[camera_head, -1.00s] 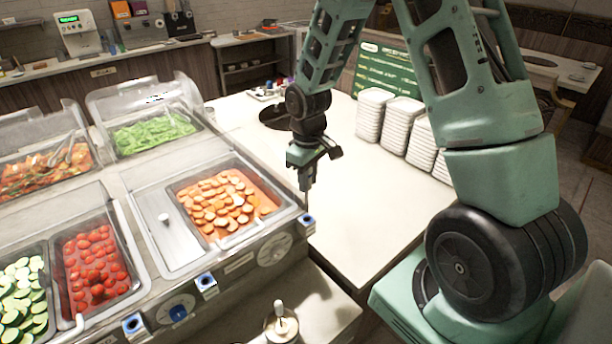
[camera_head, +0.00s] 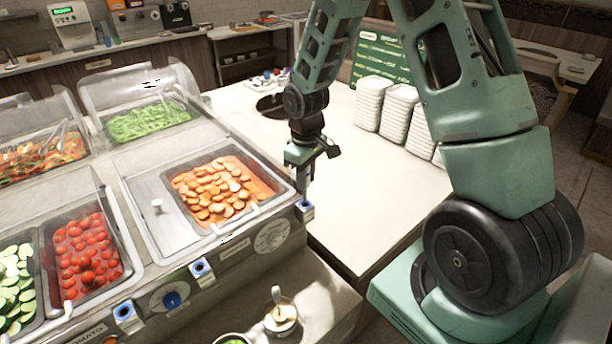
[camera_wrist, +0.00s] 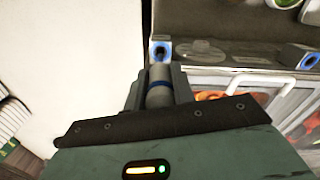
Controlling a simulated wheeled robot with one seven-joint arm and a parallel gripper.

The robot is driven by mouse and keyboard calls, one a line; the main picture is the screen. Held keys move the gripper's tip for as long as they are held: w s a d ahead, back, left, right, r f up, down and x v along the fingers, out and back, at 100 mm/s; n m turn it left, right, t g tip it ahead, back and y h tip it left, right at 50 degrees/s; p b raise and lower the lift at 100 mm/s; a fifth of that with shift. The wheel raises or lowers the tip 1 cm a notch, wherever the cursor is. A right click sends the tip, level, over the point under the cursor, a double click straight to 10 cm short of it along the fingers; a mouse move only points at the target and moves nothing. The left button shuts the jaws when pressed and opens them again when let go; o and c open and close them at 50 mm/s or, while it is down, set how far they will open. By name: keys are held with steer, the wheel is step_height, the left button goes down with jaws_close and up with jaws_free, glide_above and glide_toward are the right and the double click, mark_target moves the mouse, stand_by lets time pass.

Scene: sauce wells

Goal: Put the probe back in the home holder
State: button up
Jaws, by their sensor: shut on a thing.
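My gripper (camera_head: 303,165) is shut on the probe, a grey rod with a dark blue band that shows between the fingers in the wrist view (camera_wrist: 159,88). In the head view the probe points down at the right end of the counter's front edge. A blue-and-white holder (camera_head: 305,209) is directly below it, and also shows just beyond the probe in the wrist view (camera_wrist: 160,50). I cannot tell whether the probe's tip is inside this holder. Two similar holders (camera_head: 201,270) (camera_head: 127,315) are farther left along the front. No label here tells me which is the home one.
A pan of orange slices (camera_head: 215,190) with a steel lid (camera_head: 157,207) lies left of my gripper. A tomato pan (camera_head: 84,255) is farther left. White plate stacks (camera_head: 372,103) stand on the pale counter (camera_head: 350,190). A small lidded pot (camera_head: 281,318) stands in front below.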

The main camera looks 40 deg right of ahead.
mark_target(306, 202)
steer(key=shift+f+b, duration=1.95)
steer(key=shift+f, duration=0.95)
stand_by(0.8)
stand_by(0.4)
steer(key=o, duration=1.1)
steer(key=shift+r, duration=0.1)
step_height(306, 202, up, 17)
steer(key=b, duration=0.3)
steer(key=shift+r, duration=0.15)
steer(key=s+a+f+n+b, duration=0.1)
steer(key=s+a+f+b, duration=0.1)
steer(key=s+a, duration=0.5)
steer(key=s+a+f+n+b, duration=0.1)
steer(key=s+a+f+b, duration=0.15)
steer(key=a, duration=0.75)
steer(key=s+a+f, duration=0.2)
steer(key=s, duration=0.2)
steer(key=s+a+f+n+b, duration=0.1)
steer(key=s+a, duration=0.2)
steer(key=s, duration=0.2)
steer(key=s+a+f+n, duration=0.1)
steer(key=s+a+f, duration=0.1)
steer(key=s, duration=0.3)
steer(key=shift+s+a+f+y, duration=0.2)
steer(key=shift+a+f+y, duration=0.1)
